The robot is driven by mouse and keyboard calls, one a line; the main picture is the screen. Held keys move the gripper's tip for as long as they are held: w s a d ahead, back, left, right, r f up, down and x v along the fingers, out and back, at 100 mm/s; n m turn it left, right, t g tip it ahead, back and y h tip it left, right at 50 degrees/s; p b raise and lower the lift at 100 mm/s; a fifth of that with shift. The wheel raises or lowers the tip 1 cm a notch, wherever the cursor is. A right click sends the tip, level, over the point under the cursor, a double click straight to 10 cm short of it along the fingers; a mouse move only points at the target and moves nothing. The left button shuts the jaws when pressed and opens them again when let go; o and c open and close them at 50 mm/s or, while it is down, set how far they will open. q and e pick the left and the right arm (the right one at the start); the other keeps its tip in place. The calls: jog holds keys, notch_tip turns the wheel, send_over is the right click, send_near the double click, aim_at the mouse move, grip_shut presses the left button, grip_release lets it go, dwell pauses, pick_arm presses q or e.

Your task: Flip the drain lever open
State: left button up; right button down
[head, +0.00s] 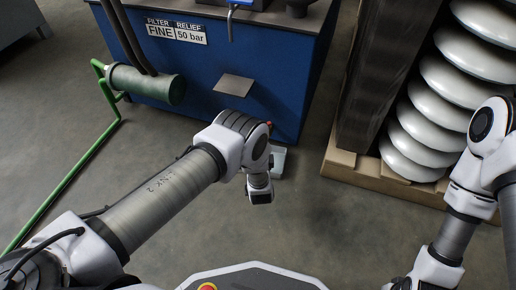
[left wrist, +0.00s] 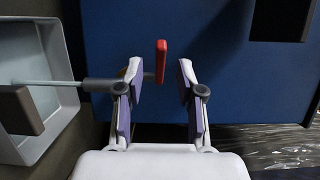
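The drain lever is a small red handle (left wrist: 161,62). It stands upright in the left wrist view on a thin stem from a grey pipe (left wrist: 101,85), in front of the blue cabinet. My left gripper (left wrist: 158,72) is open, its two purple-padded fingers pointing at the cabinet. In that view the lever shows in the gap between the fingertips, and I see no contact. In the head view only a red tip (head: 269,124) of the lever shows beside my left wrist, which hides the rest. My right arm is at the right, its gripper out of sight.
The blue cabinet (head: 285,85) stands ahead. A pale tray (left wrist: 50,140) sits left of the pipe in the wrist view. A green cylinder (head: 150,85) and green rail (head: 70,178) are at the left. White insulator discs (head: 430,110) stack at the right.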

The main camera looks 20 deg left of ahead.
pick_arm(q)
jog(key=v, duration=0.7)
jog(key=shift+s, duration=0.15)
